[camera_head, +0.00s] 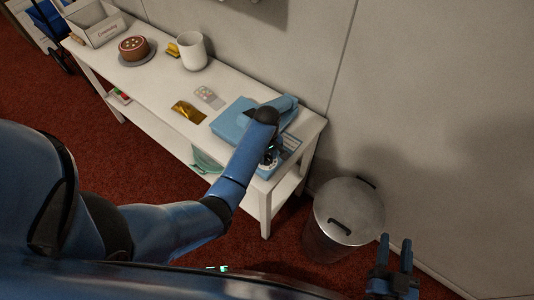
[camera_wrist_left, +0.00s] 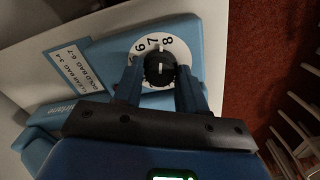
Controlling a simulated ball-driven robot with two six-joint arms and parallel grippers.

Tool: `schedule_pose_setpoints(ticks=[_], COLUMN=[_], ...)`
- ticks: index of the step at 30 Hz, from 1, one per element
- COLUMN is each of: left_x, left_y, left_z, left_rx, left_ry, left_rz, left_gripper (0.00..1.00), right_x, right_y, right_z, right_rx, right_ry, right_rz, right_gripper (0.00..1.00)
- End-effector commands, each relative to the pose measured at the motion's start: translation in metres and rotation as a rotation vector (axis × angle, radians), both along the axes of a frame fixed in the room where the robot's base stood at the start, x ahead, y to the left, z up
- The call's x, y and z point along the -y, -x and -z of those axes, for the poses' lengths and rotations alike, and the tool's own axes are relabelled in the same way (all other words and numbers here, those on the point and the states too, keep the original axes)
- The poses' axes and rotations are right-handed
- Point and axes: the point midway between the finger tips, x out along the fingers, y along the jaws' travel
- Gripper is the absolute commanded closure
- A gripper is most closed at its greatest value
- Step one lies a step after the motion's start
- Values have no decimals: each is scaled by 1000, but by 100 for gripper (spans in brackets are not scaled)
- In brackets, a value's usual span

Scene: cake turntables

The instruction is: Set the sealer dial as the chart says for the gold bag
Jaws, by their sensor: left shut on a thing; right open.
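The blue sealer (camera_head: 232,121) sits at the right end of the white table; its blue body also fills the left wrist view (camera_wrist_left: 105,57). Its black dial knob (camera_wrist_left: 160,69) stands on a white numbered face showing 6, 7 and 8. The knob's white mark points up, roughly toward 7 to 8; the exact setting is unclear. The chart label (camera_wrist_left: 82,70) reads clear bag 3-4, gold bag 6-7. My left gripper (camera_wrist_left: 159,84) is shut on the knob, one finger each side. The gold bag (camera_head: 188,111) lies left of the sealer. My right gripper (camera_head: 396,254) is open and empty.
A clear bag (camera_head: 210,97) lies beside the gold bag. A chocolate cake (camera_head: 134,47), a white canister (camera_head: 191,50) and a box (camera_head: 97,33) stand farther left. A lidded metal bin (camera_head: 346,209) stands on the floor right of the table.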

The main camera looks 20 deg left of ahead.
Motion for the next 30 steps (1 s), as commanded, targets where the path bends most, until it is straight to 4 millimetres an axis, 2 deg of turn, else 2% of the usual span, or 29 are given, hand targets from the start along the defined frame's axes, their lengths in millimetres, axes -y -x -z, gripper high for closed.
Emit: schedule_pose_setpoints(ticks=[6, 18, 30], left_x=[0, 0, 0], left_y=[0, 0, -1], left_z=[-3, -2, -1], left_rx=[-1, 1, 3], left_ry=[-1, -1, 0], left_rz=[-200, -563, -783], left_gripper=[90, 90, 90], right_x=[0, 0, 0], right_y=[0, 0, 0], right_z=[-14, -29, -35], right_rx=[0, 0, 0], right_ry=[0, 0, 0], right_rz=[0, 0, 0], right_gripper=[57, 57, 57])
